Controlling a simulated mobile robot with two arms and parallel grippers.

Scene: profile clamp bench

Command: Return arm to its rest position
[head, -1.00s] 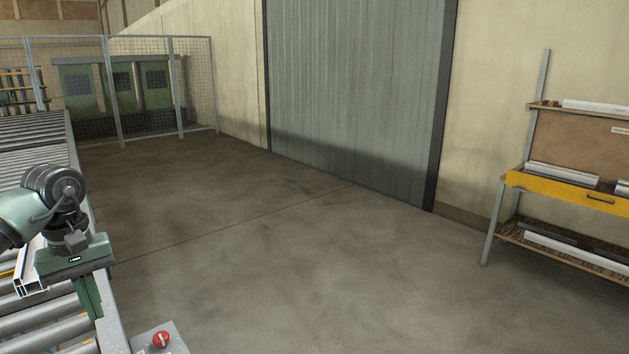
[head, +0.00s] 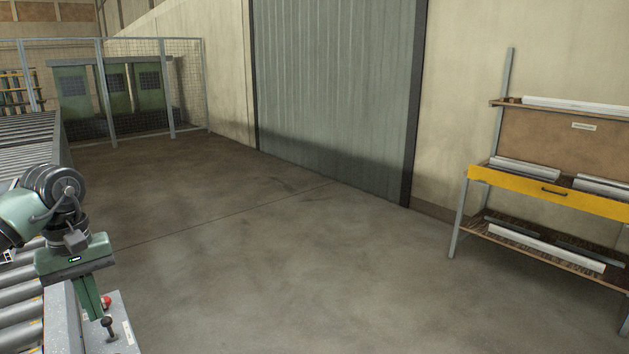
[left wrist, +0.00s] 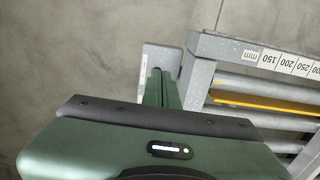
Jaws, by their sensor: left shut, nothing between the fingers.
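My left arm comes in from the left in the head view. Its green gripper (head: 94,305) points down, shut and empty, in front of the roller bench's edge. In the left wrist view its two fingers (left wrist: 161,90) lie together above a grey plate beside the bench frame. My right gripper is in neither view. The white end of a profile (head: 9,256) shows at the left edge, mostly hidden behind my arm.
The roller bench (head: 55,325) runs along the left. A rack (head: 545,190) with profiles stands at right. The middle floor is clear.

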